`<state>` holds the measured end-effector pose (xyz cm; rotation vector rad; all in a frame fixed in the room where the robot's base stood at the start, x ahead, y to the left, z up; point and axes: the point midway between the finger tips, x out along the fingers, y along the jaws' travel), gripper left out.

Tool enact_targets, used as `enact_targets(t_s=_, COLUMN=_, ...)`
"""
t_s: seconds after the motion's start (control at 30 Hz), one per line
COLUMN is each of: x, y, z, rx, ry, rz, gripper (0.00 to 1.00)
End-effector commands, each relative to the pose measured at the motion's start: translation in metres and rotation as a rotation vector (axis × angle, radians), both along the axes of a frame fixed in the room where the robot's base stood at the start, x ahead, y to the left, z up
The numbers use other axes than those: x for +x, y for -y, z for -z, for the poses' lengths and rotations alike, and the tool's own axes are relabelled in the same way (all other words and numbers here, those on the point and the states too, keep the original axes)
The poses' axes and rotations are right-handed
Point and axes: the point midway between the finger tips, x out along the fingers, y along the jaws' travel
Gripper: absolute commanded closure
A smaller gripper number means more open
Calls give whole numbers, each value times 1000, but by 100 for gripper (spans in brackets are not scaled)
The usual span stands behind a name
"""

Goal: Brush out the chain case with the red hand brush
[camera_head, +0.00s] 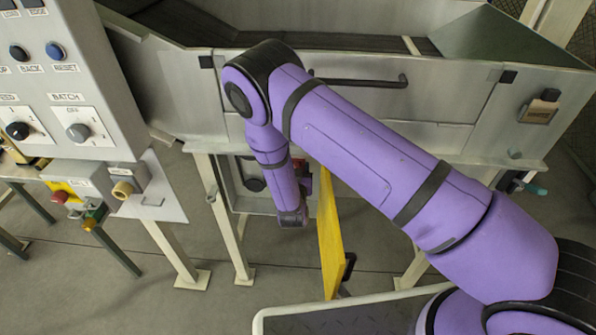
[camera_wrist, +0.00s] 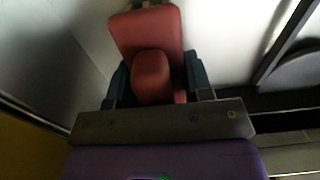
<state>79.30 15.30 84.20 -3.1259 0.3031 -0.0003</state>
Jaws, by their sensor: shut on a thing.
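In the wrist view the red hand brush (camera_wrist: 147,35) is held between the dark fingers of my gripper (camera_wrist: 158,80), which is shut on it. Its bristles cannot be made out. The chain case (camera_head: 232,203) is the grey box under the machine in the head view, with its yellow door (camera_head: 330,235) swung open. My purple forearm hangs in front of the case and hides much of its opening. The brush end points toward pale grey walls in the wrist view (camera_wrist: 235,40). Whether the brush touches them I cannot tell.
A grey control panel (camera_head: 75,75) with knobs stands at the left. The metal hopper (camera_head: 370,100) with a dark handle bar is above the case. Machine legs (camera_head: 175,250) stand on the grey floor. A dark rounded part (camera_wrist: 298,72) is at the right in the wrist view.

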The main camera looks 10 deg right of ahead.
Motion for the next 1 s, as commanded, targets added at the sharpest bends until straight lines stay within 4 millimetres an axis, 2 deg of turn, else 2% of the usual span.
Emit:
enact_targets(t_s=0.17, x=1, y=0, z=-14, rx=2, ry=1, rz=0, gripper=72)
enact_targets(t_s=0.23, x=2, y=0, z=-19, rx=1, ry=1, rz=0, gripper=76)
enact_targets(t_s=0.3, x=2, y=0, z=-25, rx=0, ry=3, rz=0, gripper=84)
enact_targets(t_s=0.33, x=3, y=0, z=-28, rx=0, ry=4, rz=0, gripper=83)
enact_targets(t_s=0.4, x=3, y=0, z=-33, rx=1, ry=6, rz=0, gripper=92)
enact_targets(t_s=0.57, x=4, y=0, z=-37, rx=0, ry=8, rz=1, gripper=92)
enact_targets(t_s=0.8, x=9, y=-12, z=-38, rx=3, ry=12, rz=-2, gripper=91)
enact_targets(t_s=1.0, x=10, y=-15, z=-34, rx=4, ry=13, rz=-4, gripper=91)
